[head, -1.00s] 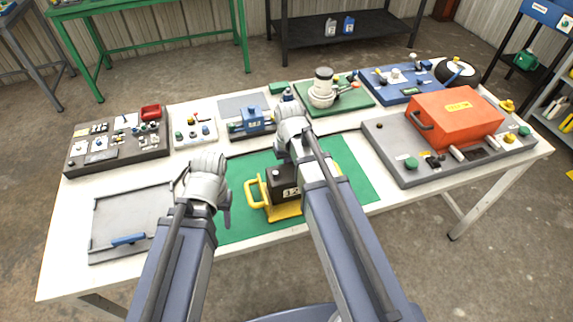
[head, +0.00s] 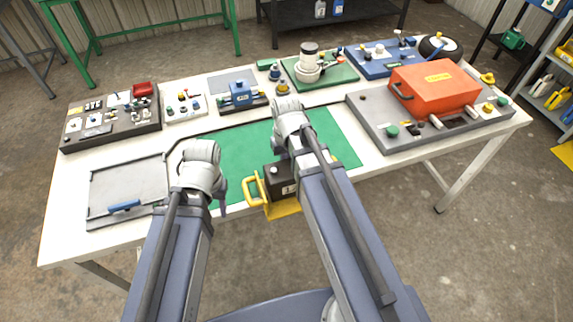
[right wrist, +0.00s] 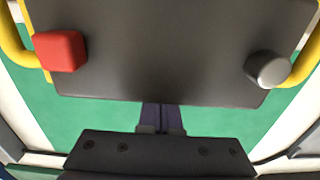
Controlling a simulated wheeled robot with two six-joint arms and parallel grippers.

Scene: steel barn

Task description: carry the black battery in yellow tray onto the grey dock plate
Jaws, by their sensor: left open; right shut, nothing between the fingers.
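The black battery (head: 280,180) sits upright in the yellow tray (head: 285,208), partly behind my right arm, and the tray overlaps the table's front edge in the head view. The right wrist view shows the battery top (right wrist: 160,50) very close, with one red and one grey terminal. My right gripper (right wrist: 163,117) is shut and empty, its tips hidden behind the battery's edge. My left gripper (head: 221,203) is open just left of the tray's handle (head: 252,190); I cannot tell whether they touch. A grey rimmed plate (head: 125,182) with a blue handle, seemingly the dock plate, lies empty at left.
A green mat (head: 245,150) covers the table's middle. Behind it stand a dark panel (head: 85,137), a blue clamp fixture (head: 241,95) and a green board (head: 335,77). An orange case (head: 435,92) on a grey base lies at right. White tabletop shows around the mat.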

